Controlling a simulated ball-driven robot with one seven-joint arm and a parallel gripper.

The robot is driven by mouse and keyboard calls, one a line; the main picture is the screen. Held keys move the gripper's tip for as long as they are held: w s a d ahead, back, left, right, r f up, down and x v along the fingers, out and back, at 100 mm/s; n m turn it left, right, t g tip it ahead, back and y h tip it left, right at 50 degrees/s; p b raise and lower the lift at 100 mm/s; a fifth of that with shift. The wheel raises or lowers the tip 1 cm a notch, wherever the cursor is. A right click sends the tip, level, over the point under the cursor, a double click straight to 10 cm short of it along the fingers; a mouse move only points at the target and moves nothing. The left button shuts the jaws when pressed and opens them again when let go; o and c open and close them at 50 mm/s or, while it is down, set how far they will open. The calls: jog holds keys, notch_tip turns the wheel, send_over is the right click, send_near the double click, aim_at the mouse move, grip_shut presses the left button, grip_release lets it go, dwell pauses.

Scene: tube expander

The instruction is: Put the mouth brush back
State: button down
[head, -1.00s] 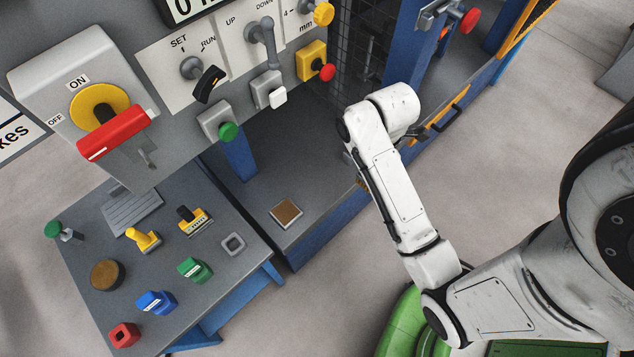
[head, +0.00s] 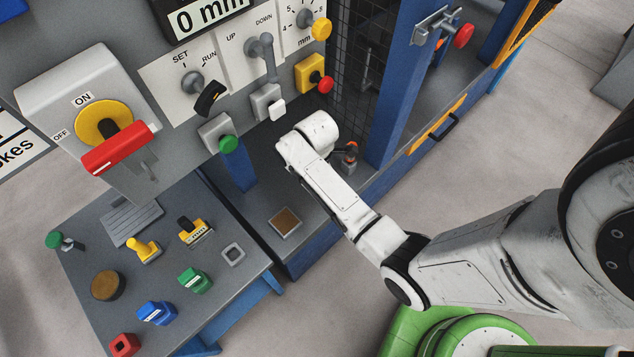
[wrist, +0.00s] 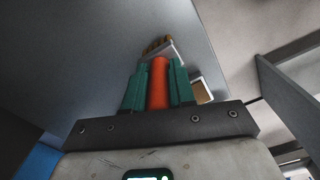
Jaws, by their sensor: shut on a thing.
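My gripper (wrist: 159,68) has green fingers, shut on the orange handle of the mouth brush (wrist: 158,88) in the wrist view. A grey head with brown bristles (wrist: 158,46) shows beyond the fingertips. In the head view my wrist is over the machine bed, below the grey control panel; its own links hide the gripper and brush. A square metal-rimmed pad with a brown middle (head: 285,222) lies on the bed, below and left of my wrist. It seems to show beside the right finger in the wrist view (wrist: 201,89).
The control panel (head: 215,110) with switch, lever and buttons overhangs close above my wrist. A blue post (head: 403,85) and mesh guard (head: 352,75) stand to the right. The side table (head: 130,275) holds several coloured blocks and a round brown disc (head: 108,286).

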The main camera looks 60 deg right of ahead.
jog(key=shift+f, duration=1.55)
jog(key=shift+f, duration=0.1)
jog(key=c, duration=0.9)
grip_release()
jog(key=shift+c, duration=0.2)
notch_tip(320, 180, up, 12)
jog(key=shift+f, duration=0.1)
jog(key=s+a+r+m+t, duration=0.1)
jog(key=s+a+r+m, duration=0.1)
jog(key=s+a+m, duration=0.9)
jog(key=s, duration=0.2)
jog(key=shift+s+a+r, duration=0.15)
jog(key=shift+s+a, duration=0.1)
jog(key=shift+s, duration=0.05)
